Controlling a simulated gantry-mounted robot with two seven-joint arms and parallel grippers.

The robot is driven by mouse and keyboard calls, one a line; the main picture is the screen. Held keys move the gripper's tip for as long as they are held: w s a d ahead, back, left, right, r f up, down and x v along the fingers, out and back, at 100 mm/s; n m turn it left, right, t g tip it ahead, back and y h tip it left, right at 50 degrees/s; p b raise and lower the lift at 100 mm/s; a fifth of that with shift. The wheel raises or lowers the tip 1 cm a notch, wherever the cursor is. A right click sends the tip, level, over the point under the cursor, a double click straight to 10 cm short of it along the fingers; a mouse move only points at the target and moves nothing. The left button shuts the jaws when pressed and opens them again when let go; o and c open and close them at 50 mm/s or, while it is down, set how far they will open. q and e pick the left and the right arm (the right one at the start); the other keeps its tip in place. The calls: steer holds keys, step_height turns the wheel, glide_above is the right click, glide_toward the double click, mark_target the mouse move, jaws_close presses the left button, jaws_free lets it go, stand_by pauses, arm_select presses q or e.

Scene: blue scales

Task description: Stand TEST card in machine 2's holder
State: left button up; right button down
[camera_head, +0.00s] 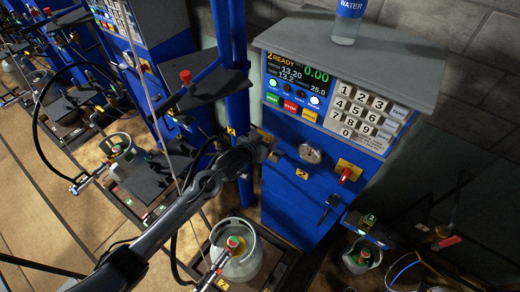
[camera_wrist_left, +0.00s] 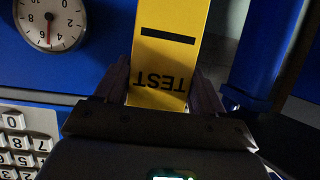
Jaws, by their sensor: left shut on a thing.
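The yellow TEST card (camera_wrist_left: 172,45) is between the fingers of my left gripper (camera_wrist_left: 160,88) in the left wrist view, its lettering upside down in that picture. The gripper is shut on it. In the head view my left gripper (camera_head: 264,146) is in front of machine 2 (camera_head: 283,195), left of its round gauge, and hides most of the card. I cannot tell whether the card touches anything. A yellow "2" label (camera_head: 302,173) is below the gauge. I cannot make out the holder clearly. My right gripper is not in view.
The gauge (camera_head: 310,153) is close beside the gripper and the keypad (camera_head: 362,115) is above right. A blue post (camera_head: 236,80) stands at the left. A gas cylinder (camera_head: 236,262) stands below my arm. A water bottle (camera_head: 347,22) stands on the machine's top.

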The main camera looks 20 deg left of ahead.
arm_select(q)
steer(key=shift+w+d+r+h+p, duration=0.15)
steer(key=shift+w+d+r+p, duration=0.2)
steer(key=shift+w+r, duration=0.3)
steer(key=shift+w+d+r+h+p, duration=0.15)
steer(key=shift+w+d+r+p, duration=0.15)
steer(key=shift+w+r, duration=0.35)
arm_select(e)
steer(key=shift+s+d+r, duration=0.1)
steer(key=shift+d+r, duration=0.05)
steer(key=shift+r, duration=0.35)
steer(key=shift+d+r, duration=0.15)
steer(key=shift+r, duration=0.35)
arm_select(q)
steer(key=shift+s, duration=0.15)
steer(key=shift+r, duration=0.1)
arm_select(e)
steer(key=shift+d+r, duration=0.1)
arm_select(q)
steer(key=shift+f+b, duration=0.6)
steer(key=shift+f, duration=0.85)
steer(key=shift+f+b, duration=0.8)
steer(key=shift+f, duration=1.05)
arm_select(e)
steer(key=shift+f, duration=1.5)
arm_select(q)
steer(key=shift+f+b, duration=0.45)
steer(key=shift+f, duration=0.45)
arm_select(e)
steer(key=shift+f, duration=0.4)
